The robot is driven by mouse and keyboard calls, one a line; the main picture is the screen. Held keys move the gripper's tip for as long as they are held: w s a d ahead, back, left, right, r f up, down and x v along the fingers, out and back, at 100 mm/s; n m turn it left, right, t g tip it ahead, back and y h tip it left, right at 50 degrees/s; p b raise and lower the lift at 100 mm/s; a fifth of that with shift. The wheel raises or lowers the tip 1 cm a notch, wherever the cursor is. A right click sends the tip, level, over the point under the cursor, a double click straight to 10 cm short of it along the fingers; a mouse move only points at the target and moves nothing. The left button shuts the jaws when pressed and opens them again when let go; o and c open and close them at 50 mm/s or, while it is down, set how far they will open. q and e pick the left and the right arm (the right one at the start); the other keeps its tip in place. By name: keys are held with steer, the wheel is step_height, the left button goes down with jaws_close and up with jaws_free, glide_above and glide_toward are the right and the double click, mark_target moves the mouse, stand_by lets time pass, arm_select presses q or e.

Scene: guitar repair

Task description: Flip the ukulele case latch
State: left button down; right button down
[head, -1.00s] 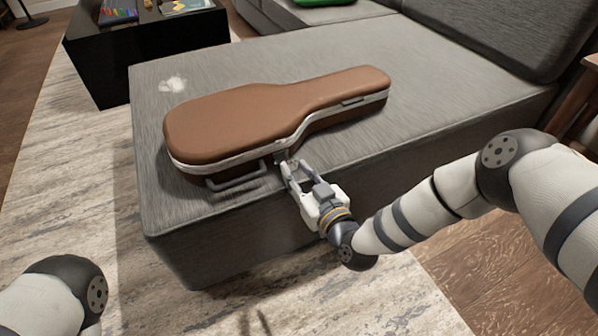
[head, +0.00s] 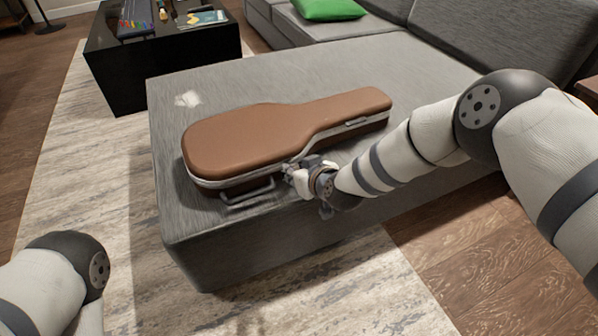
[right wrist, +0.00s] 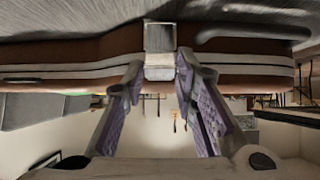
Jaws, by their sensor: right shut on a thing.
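The brown ukulele case (head: 270,138) lies closed and flat on the grey sofa section, with a pale band along its seam. Its handle (head: 248,196) sticks out from the near side. My right gripper (head: 290,172) is at the near side, just right of the handle. In the right wrist view, upside down, the metal latch (right wrist: 160,50) on the case (right wrist: 80,52) sits between the fingertips of my right gripper (right wrist: 160,68), which is shut on it. In the head view the gripper hides the latch. My left gripper is out of view; only part of that arm shows.
A second latch (head: 357,121) is on the case's narrower right part. The grey sofa section (head: 330,85) has free room behind the case. A black table (head: 115,75) with small items stands at the back left. A green cushion (head: 328,9) lies on the sofa behind.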

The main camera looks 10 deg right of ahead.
stand_by(0.3)
steer(key=c, duration=1.3)
jaws_free()
steer(key=v, duration=1.2)
steer(key=shift+r, duration=0.1)
